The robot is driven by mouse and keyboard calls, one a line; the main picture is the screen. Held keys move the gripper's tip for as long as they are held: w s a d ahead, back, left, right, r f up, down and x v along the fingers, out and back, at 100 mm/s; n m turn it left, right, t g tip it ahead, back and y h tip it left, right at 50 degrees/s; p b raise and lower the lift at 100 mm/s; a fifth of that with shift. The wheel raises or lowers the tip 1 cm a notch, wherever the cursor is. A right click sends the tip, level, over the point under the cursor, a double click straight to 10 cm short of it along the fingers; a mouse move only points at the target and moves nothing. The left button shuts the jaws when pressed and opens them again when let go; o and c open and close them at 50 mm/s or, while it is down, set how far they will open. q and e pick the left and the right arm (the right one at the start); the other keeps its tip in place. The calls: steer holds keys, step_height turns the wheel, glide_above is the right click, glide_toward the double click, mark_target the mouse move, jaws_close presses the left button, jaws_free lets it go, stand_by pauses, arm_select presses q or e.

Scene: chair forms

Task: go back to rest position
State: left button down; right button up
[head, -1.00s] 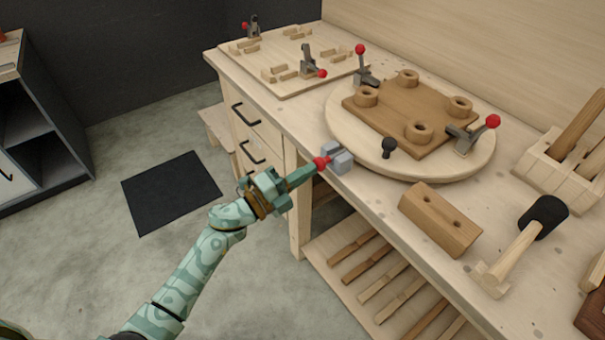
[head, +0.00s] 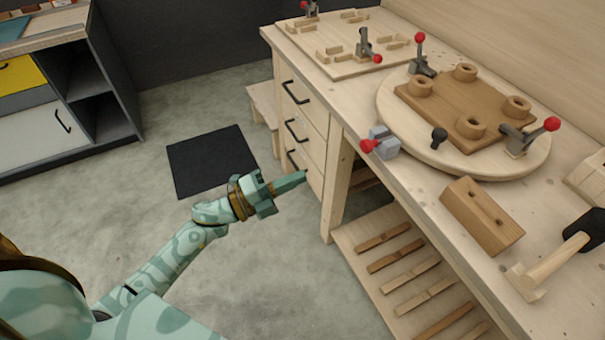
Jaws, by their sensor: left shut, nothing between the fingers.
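My left gripper (head: 303,176) is shut and empty. It hangs in the air in front of the workbench (head: 350,108), left of its edge, over the floor. A small grey clamp with a red knob (head: 369,146) sits at the bench's front edge, up and to the right of my gripper and apart from it. My right gripper is out of view.
A round turntable (head: 400,118) on the bench carries a brown board (head: 462,108) with rings and red-knobbed clamps. A wooden block (head: 480,216) and a mallet (head: 550,265) lie nearer. A slatted shelf (head: 360,232) is below. A dark mat (head: 212,160) lies on open floor at left.

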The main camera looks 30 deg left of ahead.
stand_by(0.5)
arm_select(q)
steer(key=s+a+f+n+y, duration=0.1)
steer(key=a+f+n+y, duration=0.35)
steer(key=f+n, duration=0.35)
steer(key=s+a+f+n+y, duration=0.1)
steer(key=a+f+n+y, duration=0.4)
steer(key=f, duration=0.5)
steer(key=s+f+n+g+y, duration=0.3)
steer(key=s+f+n+g, duration=0.15)
steer(key=s+f, duration=0.65)
steer(key=s+f+n+g, duration=0.3)
steer(key=s+f+g, duration=0.2)
steer(key=s+f, duration=0.5)
steer(key=s+d+f+n+g, duration=0.1)
steer(key=s+d+f+g, duration=0.1)
steer(key=s, duration=1)
steer(key=s+d+f+n+g, duration=0.1)
steer(key=s+d+g, duration=0.3)
steer(key=s, duration=0.9)
steer(key=shift+s+d+f+p, duration=0.15)
steer(key=shift+s+f+p, duration=0.15)
steer(key=shift+f, duration=0.6)
